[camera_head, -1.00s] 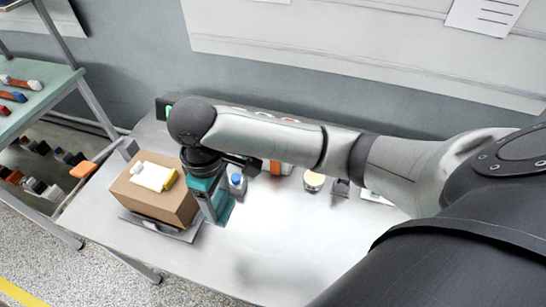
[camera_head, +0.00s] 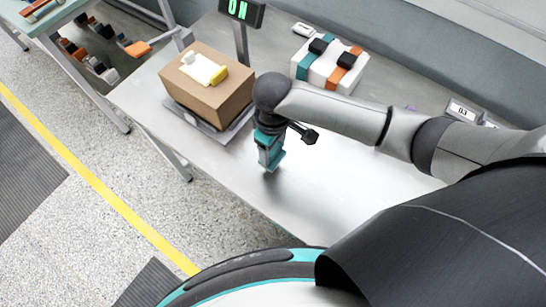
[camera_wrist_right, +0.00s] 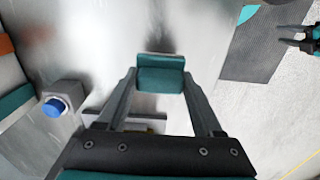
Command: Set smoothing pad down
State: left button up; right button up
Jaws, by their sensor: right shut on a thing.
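My right gripper (camera_head: 270,158) points down over the bare metal table, to the right of the cardboard box. In the right wrist view its two fingers are closed on the sides of the smoothing pad (camera_wrist_right: 160,78), a small block with a teal face. The pad sits between the fingertips, close to the table top; I cannot tell whether it touches. In the head view the pad is hard to separate from the teal gripper. What appears to be my left gripper (camera_wrist_right: 300,38) shows small at the right edge of the wrist view; its jaw state is unclear.
A cardboard box (camera_head: 208,100) with a white and yellow item stands on a grey plate (camera_head: 215,137) at the left. The metal table (camera_head: 300,190) is clear around the gripper. A blue button (camera_wrist_right: 54,107) shows in the wrist view.

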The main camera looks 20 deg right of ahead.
aim_at(273, 159)
jog(key=shift+f+b, duration=0.5)
jog(key=shift+f, duration=1.7)
jog(key=o, duration=1.2)
jog(key=shift+f, duration=0.15)
notch_tip(273, 159, up, 12)
jog(key=p, duration=0.3)
jog(key=shift+r, duration=0.2)
jog(key=shift+s, duration=0.1)
